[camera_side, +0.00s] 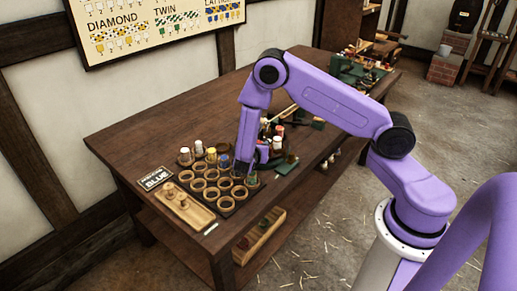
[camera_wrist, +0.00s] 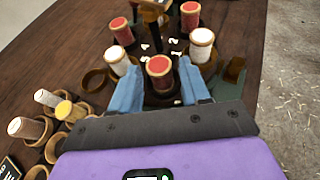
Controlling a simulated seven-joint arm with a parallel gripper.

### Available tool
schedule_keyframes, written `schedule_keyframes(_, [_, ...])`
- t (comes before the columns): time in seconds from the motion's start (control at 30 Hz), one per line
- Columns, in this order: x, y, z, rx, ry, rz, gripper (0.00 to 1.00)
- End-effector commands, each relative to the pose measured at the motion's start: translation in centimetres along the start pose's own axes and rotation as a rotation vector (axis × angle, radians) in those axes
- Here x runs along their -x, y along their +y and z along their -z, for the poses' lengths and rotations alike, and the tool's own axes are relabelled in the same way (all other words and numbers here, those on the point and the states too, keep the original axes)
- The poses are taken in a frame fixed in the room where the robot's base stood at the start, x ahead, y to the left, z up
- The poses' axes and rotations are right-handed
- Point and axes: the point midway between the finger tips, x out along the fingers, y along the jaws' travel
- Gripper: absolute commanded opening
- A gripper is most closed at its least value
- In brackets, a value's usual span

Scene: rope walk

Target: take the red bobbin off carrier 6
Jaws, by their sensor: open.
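In the wrist view a red-topped bobbin (camera_wrist: 160,72) stands upright between the two blue fingers of my gripper (camera_wrist: 159,76). The gripper is open, with a gap on each side of this bobbin; I cannot tell how far down the fingers reach along it. Two more red bobbins stand farther off, one at the upper left (camera_wrist: 122,31) and one at the top (camera_wrist: 190,15). No carrier number is readable, so I cannot tell which is carrier 6. In the side view my gripper (camera_side: 262,157) points down beside the cluster of bobbins and partly hides it.
White bobbins stand close to both fingers, left (camera_wrist: 117,60) and right (camera_wrist: 202,43). A rack of round holders (camera_side: 211,184), mostly empty, lies left of my gripper with some white and yellow bobbins.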

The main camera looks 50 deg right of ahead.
Motion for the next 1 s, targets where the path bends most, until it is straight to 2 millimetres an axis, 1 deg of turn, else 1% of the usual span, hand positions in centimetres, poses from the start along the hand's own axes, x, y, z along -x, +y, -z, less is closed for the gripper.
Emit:
schedule_keyframes(0.03, [-0.9,0.0,0.0,-0.002,0.000,0.004,0.46])
schedule_keyframes(0.2, [-3.0,0.1,-0.1,-0.001,0.001,0.003,0.46])
schedule_keyframes(0.33, [-3.6,0.1,-0.1,0.000,0.001,0.001,0.46])
schedule_keyframes(0.53, [-3.7,0.1,-0.1,0.000,0.001,0.000,0.46])
schedule_keyframes(0.57, [-3.6,0.1,-0.1,0.000,0.001,0.000,0.40])
schedule_keyframes(0.6, [-3.6,0.1,-0.1,0.000,0.000,0.000,0.27])
schedule_keyframes(0.67, [-3.6,0.1,-0.1,0.000,0.001,0.000,0.08])
schedule_keyframes(1.0, [-3.6,0.2,-0.2,-0.001,0.000,0.000,0.08])
